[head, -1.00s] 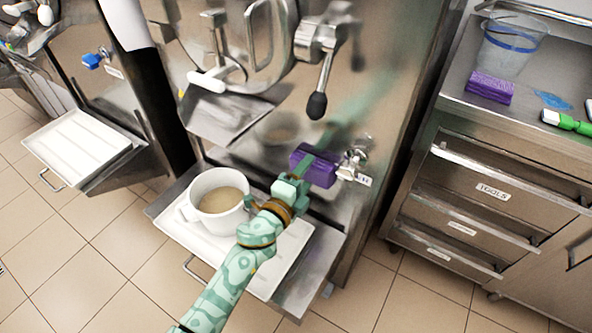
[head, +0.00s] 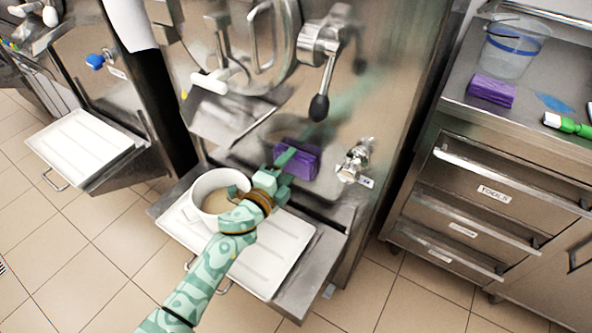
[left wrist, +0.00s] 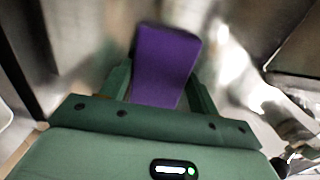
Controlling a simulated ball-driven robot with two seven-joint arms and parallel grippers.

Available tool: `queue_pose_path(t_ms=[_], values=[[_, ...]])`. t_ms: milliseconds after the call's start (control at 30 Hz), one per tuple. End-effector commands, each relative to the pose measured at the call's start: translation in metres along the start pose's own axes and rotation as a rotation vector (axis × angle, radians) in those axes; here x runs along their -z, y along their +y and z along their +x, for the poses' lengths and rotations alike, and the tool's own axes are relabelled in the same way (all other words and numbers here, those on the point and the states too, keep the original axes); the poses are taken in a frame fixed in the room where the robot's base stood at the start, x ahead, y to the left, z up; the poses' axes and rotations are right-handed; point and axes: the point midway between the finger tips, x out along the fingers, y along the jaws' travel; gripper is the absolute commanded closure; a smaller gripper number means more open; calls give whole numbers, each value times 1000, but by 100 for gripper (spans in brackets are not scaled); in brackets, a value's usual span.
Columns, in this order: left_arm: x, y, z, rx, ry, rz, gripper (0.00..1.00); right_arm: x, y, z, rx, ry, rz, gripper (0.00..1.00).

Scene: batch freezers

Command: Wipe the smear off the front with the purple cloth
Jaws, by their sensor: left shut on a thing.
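The purple cloth (head: 304,161) is a thick folded pad. My left gripper (head: 283,174) is shut on it and holds it at the steel front (head: 385,110) of the middle machine, left of the small tap (head: 356,160). In the left wrist view the cloth (left wrist: 167,58) stands out between the two green fingers (left wrist: 158,90). I cannot tell whether it touches the steel. A faint greenish streak shows on the front above right; I cannot tell smear from reflection there. My right gripper is out of view.
A white pot (head: 212,200) of beige liquid stands on the white drip tray (head: 268,262) below my left arm. A black-knobbed lever (head: 319,107) hangs above the cloth. The right-hand counter holds another purple pad (head: 491,91), a clear bucket (head: 514,48) and a green brush (head: 567,124).

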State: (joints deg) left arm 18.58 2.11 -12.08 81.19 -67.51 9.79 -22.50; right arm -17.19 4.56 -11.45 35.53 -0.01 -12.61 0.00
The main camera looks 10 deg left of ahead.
Motion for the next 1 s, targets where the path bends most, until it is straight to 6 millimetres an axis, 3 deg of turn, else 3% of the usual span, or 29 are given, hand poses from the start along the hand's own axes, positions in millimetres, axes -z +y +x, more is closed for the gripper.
queue_pose_path(t_ms=[633, 1000], values=[[-49, 0, 2, -1, 0, 1, 57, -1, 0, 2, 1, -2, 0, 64], [-51, -2, 0, 0, 0, 0, 57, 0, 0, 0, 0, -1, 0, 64]])
